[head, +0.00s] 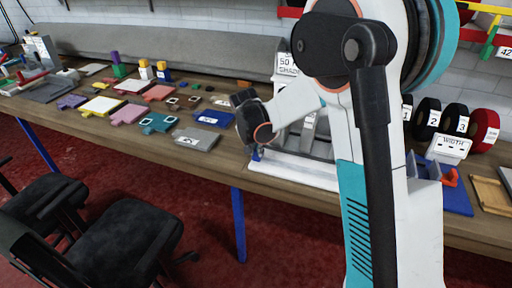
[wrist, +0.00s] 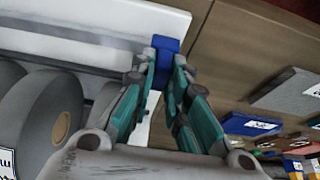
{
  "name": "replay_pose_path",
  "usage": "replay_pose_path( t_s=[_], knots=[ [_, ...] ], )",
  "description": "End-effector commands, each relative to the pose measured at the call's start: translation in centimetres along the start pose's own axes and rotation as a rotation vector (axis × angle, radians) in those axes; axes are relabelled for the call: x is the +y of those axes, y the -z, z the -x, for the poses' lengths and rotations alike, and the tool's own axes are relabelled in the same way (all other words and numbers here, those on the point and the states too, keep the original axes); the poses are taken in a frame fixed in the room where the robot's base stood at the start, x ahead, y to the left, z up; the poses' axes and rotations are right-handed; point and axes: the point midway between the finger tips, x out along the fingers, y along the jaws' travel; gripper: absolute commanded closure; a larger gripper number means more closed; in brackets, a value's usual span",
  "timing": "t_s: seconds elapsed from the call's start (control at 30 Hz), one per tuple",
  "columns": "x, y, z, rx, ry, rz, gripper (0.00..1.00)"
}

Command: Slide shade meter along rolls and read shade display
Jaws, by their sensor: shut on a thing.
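My gripper (wrist: 165,62) has its teal fingers closed on a small blue block (wrist: 166,44) at the edge of a white rail (wrist: 100,20). The block looks like the shade meter's slider or grip; I cannot tell which. In the head view the blue block (head: 257,153) shows as a sliver at the left end of the white base (head: 290,171), below my wrist. Grey rolls (wrist: 40,110) lie left of my fingers in the wrist view. A white sign reading "50 SHADE" (head: 289,64) stands behind the base. My arm hides much of the rolls.
Coloured plates and swatches, among them a grey plate (head: 194,138) and a blue one (head: 214,118), lie left on the table. Numbered black rolls (head: 427,119), a red roll (head: 485,130) and a "WIDTH" box (head: 448,146) stand right. Black chairs (head: 115,240) are in front.

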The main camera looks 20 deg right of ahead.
Motion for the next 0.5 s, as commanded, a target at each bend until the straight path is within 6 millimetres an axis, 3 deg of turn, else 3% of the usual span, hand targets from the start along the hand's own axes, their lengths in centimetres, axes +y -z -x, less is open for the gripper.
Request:
replay_pose_path(
  t_s=[0.23, 0.5],
  knots=[
    [4.2, 0.0, 0.0, -0.001, -0.003, -0.002, 1.0],
    [4.6, 0.0, 0.0, 0.0, -0.002, 0.0, 1.0]
  ],
)
